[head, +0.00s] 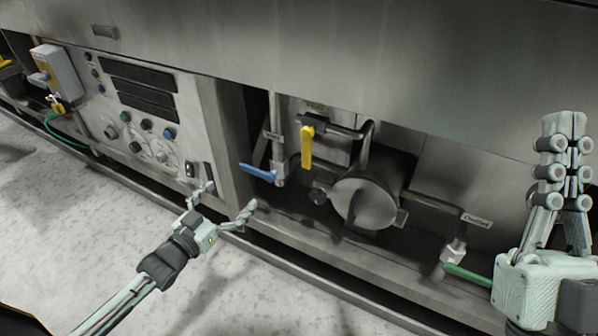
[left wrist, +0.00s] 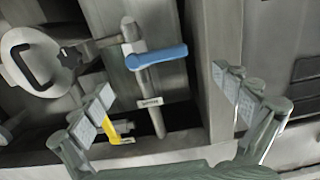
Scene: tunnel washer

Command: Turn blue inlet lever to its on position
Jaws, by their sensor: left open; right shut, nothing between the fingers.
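The blue inlet lever (head: 257,172) sticks out to the left, near horizontal, from a thin vertical pipe (head: 280,160) in the recess of the machine. In the left wrist view the blue lever (left wrist: 157,57) lies crosswise on its pipe, ahead of the fingers. My left gripper (head: 229,198) is open and empty, just below and left of the lever in the head view. In the left wrist view its two fingers (left wrist: 168,97) are spread wide, and I see no contact with the lever. My right gripper (head: 565,122) is shut and empty, raised at the far right.
A yellow lever (head: 307,147) hangs down right of the blue one, above a round metal housing (head: 364,203). A green lever (head: 467,274) sits low at the right. A control panel (head: 140,115) with knobs is at the left, beside the recess's upright edge (head: 228,135).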

